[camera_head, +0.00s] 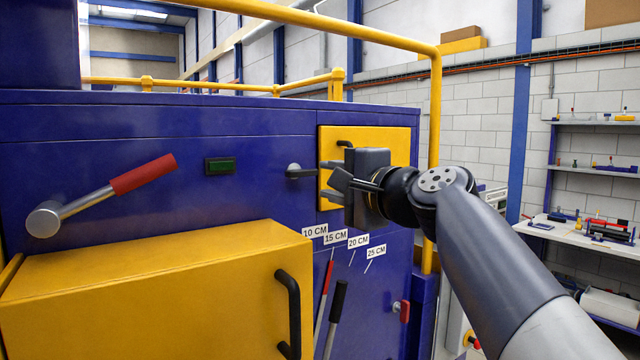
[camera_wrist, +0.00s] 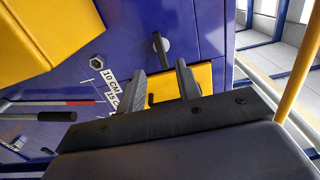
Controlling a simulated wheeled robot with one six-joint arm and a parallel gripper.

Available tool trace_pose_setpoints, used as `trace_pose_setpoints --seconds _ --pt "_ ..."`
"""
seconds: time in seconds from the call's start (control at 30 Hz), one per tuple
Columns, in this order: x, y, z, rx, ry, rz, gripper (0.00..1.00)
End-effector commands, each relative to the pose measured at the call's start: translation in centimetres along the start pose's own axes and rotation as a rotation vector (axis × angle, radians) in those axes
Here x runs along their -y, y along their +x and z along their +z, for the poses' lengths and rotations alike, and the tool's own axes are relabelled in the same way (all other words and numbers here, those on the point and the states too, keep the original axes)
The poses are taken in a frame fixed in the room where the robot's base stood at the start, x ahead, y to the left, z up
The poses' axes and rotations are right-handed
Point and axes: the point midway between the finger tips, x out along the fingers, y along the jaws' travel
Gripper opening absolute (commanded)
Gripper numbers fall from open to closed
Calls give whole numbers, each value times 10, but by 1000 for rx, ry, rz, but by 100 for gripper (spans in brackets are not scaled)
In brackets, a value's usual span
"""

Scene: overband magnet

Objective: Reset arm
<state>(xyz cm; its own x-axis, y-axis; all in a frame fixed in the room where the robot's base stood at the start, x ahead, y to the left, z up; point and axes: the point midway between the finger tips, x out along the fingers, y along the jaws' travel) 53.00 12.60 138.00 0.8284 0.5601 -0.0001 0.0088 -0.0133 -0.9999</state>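My gripper (camera_head: 335,188) is at the end of my arm, in front of a small yellow panel (camera_head: 328,150) on the blue machine (camera_head: 265,150). In the wrist view the two fingers of my gripper (camera_wrist: 162,78) stand apart with nothing held between them. The yellow panel (camera_wrist: 206,76) shows behind and between them, its black handle partly hidden. A dark rotary handle (camera_head: 298,171) is on the blue face just left of my gripper. It also shows past the fingertips in the wrist view (camera_wrist: 161,46). I see no contact.
A red-gripped lever (camera_head: 142,174) sticks out at left. A large yellow box (camera_head: 150,295) with a black handle (camera_head: 290,310) juts out below. Levers (camera_head: 336,310) stand by labels marked 10 to 25 CM (camera_head: 336,237). A yellow rail (camera_head: 435,130) rises behind my arm. Shelves (camera_head: 598,170) stand at right.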

Motion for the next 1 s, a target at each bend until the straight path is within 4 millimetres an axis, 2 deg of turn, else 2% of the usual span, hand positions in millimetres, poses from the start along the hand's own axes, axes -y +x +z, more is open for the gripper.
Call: trace_pose_setpoints --seconds 0.37,0.53,0.67,1.0 --pt "0 -5 0 0 1 1 33" --pt "1 2 0 2 1 1 33" --pt "1 19 0 3 3 2 33" --pt "2 78 0 2 3 1 33"
